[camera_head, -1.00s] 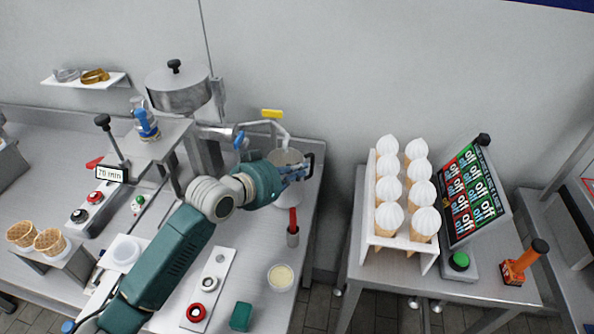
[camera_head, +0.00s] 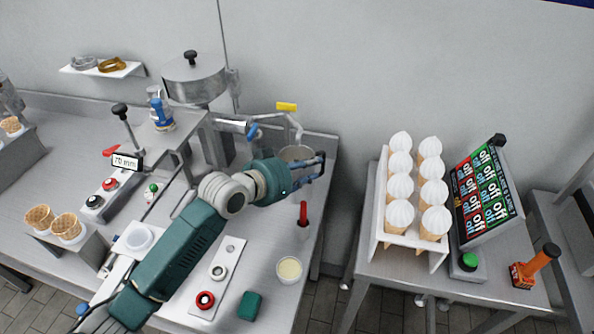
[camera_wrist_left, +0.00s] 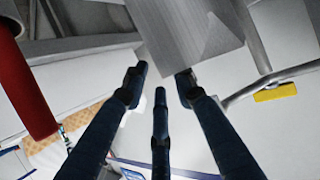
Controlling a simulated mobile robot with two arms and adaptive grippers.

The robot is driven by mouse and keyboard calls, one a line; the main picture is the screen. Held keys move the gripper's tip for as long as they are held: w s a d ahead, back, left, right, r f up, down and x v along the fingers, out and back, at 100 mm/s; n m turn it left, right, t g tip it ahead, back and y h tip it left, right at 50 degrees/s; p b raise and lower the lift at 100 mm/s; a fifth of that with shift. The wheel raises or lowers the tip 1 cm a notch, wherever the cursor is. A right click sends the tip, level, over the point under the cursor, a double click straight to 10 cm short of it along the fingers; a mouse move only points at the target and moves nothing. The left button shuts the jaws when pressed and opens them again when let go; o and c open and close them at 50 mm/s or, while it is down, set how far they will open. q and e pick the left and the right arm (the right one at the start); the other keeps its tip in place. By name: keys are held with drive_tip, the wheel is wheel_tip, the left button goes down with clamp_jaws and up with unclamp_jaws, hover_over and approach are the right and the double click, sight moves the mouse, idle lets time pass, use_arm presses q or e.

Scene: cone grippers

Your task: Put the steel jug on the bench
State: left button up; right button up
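The steel jug (camera_head: 297,153) shows its rim at the back right of the steel bench (camera_head: 262,240) in the head view, below the yellow-handled tap. My left gripper (camera_head: 316,168) is just in front of it, with its dark fingers spread, and hides most of the jug's body. In the left wrist view my three fingers (camera_wrist_left: 161,85) stand apart. A brushed metal surface lies past their tips; I cannot tell whether it is the jug or touches them. My right gripper is not in view.
A red-handled tool (camera_head: 303,214) stands near the bench's right edge, with a cream-filled cup (camera_head: 289,270) and a green block (camera_head: 249,306) in front. The yellow tap handle (camera_head: 287,106) is behind. A cone rack (camera_head: 410,247) stands on a separate table to the right, across a gap.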

use_arm(q)
drive_tip(key=b+v, duration=0.1)
drive_tip(key=v, duration=1)
drive_tip(key=shift+s+b, duration=0.25)
drive_tip(key=shift+b, duration=0.1)
drive_tip(key=shift+a+r, duration=0.1)
